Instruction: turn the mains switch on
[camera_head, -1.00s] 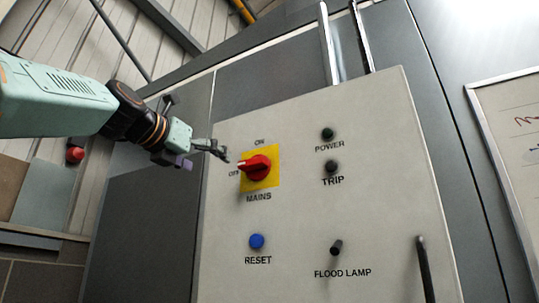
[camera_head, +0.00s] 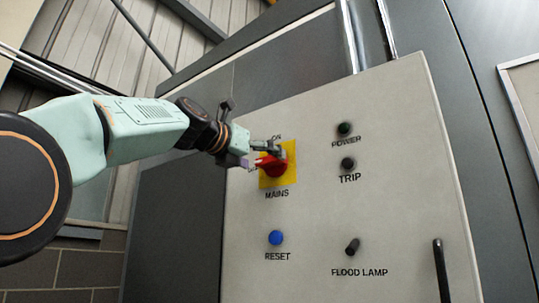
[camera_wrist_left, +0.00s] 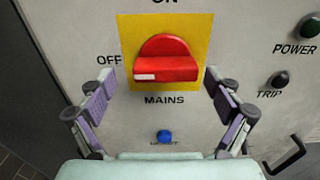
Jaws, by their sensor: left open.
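The mains switch is a red rotary knob (camera_wrist_left: 166,59) on a yellow plate (camera_wrist_left: 199,30), with MAINS written below it. Its white mark points left, towards the word OFF. In the head view the red knob (camera_head: 275,166) is partly hidden by my left gripper (camera_head: 270,152). In the left wrist view my left gripper (camera_wrist_left: 160,104) is open, with one finger at each side of the knob and the knob a little ahead, between and beyond the fingertips. I see no contact. My right gripper does not show.
The grey panel (camera_head: 310,205) also carries a blue RESET button (camera_head: 276,237), dark POWER (camera_head: 345,129) and TRIP (camera_head: 347,163) lamps, and a FLOOD LAMP toggle (camera_head: 352,246). A black handle (camera_head: 442,270) stands out at lower right. A framed board (camera_head: 525,100) is at the right edge.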

